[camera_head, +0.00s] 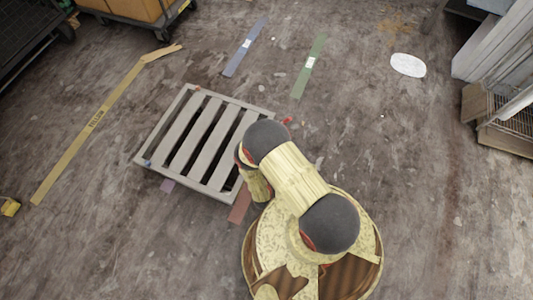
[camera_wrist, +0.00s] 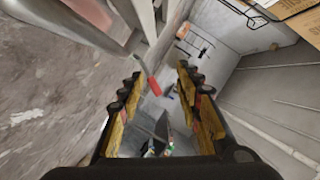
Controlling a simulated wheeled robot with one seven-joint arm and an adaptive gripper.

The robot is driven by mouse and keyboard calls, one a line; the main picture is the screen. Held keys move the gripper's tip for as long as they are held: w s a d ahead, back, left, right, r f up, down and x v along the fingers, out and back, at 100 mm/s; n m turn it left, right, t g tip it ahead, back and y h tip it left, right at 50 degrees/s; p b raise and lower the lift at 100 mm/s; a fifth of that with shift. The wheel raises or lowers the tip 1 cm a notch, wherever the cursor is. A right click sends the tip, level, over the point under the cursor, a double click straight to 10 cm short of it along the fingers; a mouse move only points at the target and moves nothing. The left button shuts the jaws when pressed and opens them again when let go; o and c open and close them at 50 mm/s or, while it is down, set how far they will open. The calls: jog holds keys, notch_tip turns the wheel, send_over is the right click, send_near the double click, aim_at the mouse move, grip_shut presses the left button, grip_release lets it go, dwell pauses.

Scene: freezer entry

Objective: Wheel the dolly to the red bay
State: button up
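The dolly is a low grey slatted platform (camera_head: 172,104) on the floor left of my arm in the head view. My arm covers its lower right side. A red floor strip (camera_head: 240,203) lies just below the dolly's lower right edge, partly behind my arm. My gripper (camera_wrist: 160,72) has its two fingers apart in the wrist view. A small red piece (camera_wrist: 154,86) shows between the fingers, and I cannot tell what it belongs to or whether it is touched. In the head view the gripper is hidden by my arm.
Yellow (camera_head: 97,118), blue (camera_head: 245,46) and green (camera_head: 308,66) strips mark the floor. A cart with boxes (camera_head: 135,10) stands upper left; a crate (camera_head: 505,137) stands at right. A white patch (camera_head: 408,65) lies on open floor.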

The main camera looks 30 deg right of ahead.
jog(key=shift+s+r, duration=0.1)
jog(key=shift+r, duration=0.55)
